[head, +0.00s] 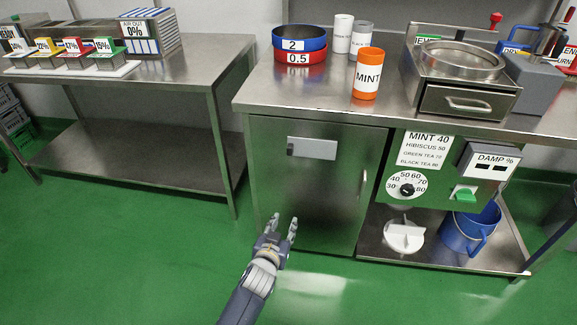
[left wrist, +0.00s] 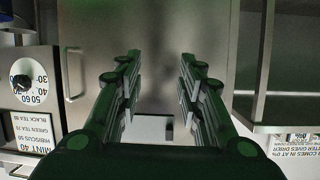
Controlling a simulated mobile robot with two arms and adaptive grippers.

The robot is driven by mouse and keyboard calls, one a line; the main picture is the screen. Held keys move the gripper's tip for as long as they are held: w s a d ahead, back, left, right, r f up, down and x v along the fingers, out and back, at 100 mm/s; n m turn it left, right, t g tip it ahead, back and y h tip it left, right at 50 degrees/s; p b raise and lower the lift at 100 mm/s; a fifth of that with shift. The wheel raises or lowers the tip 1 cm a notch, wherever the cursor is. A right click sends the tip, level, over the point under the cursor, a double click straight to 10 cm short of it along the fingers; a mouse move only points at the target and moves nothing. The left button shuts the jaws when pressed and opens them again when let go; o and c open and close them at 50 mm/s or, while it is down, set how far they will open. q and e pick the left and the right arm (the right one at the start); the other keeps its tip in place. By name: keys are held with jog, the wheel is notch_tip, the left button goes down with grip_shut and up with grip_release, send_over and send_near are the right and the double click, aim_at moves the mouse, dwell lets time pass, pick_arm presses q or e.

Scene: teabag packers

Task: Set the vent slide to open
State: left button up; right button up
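The vent slide is a pale grey plate (head: 318,149) high on the steel cabinet door (head: 310,205). Its small dark knob (head: 290,149) sits at the plate's left end. My left gripper (head: 283,221) is open and empty, low in front of the door and well below the plate. In the left wrist view, which is upside down, the open left gripper (left wrist: 158,70) faces the door (left wrist: 155,30). Part of the pale plate (left wrist: 150,130) shows between its fingers, partly hidden by the gripper. My right gripper is not in view.
The door's handle (head: 363,185) is at its right. A blue bucket (head: 471,228) and white lid-like piece (head: 404,236) stand on the lower shelf. The green floor before the door is clear.

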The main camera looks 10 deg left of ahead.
aim_at(289, 149)
pick_arm(q)
jog(key=w+a+r+n+t+y+b, duration=0.1)
jog(key=w+r+t+b, duration=0.1)
jog(key=r, duration=0.6)
jog(key=w+r+n+t+b, duration=0.1)
jog(key=w+r+t+b, duration=0.15)
jog(key=r, duration=0.45)
jog(key=w, duration=0.6)
jog(key=w+b, duration=0.1)
jog(key=w, duration=0.2)
jog(key=shift+w+a+r, duration=0.1)
jog(key=shift+w+a, duration=0.15)
jog(key=shift+w, duration=0.7)
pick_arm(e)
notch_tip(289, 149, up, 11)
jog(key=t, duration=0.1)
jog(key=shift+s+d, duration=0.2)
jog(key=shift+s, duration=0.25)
pick_arm(q)
grip_shut()
